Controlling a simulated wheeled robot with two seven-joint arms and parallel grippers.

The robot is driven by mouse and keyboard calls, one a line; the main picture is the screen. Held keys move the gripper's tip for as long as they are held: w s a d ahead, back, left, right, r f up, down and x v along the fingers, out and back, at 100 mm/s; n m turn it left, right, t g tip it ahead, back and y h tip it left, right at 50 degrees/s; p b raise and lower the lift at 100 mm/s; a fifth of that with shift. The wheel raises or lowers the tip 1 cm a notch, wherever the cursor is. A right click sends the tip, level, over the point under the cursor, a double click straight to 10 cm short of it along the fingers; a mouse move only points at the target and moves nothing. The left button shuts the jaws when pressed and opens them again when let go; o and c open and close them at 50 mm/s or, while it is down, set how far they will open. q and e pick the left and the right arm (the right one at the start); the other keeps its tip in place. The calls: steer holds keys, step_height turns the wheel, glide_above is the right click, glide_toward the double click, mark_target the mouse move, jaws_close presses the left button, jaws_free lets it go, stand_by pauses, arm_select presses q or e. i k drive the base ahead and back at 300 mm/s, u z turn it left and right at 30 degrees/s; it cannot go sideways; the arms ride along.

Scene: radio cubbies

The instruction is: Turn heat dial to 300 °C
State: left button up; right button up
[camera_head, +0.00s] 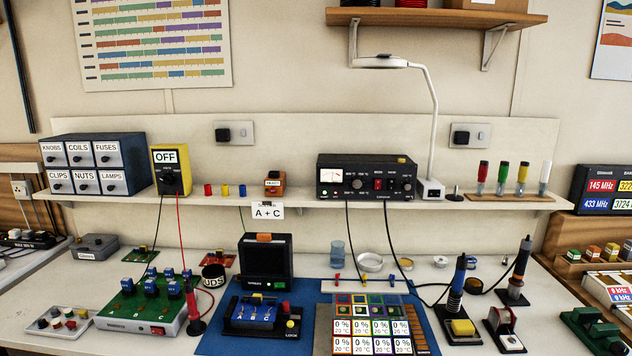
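A black control unit (335,189) stands on the shelf, right of centre. It has a lit white meter (331,175) at its left, a small round dial (357,184) beside it, a red switch (378,184) and more small controls at its right. Tiny labels sit above the dial; they are too small to read surely, and the dial's setting cannot be told. Two black cables hang from the unit to the bench. Neither of my grippers is in view.
A white lamp (432,90) rises beside the unit. Left on the shelf are a yellow meter (172,158) reading OFF and labelled drawers (96,138). Below, the bench holds a green board (160,318), a blue mat (215,344), a percentage-tile panel (372,327) and tool stands (455,292).

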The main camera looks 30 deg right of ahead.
mark_target(357, 183)
steer(key=z, duration=0.35)
steer(key=i, duration=0.85)
steer(key=z, duration=0.65)
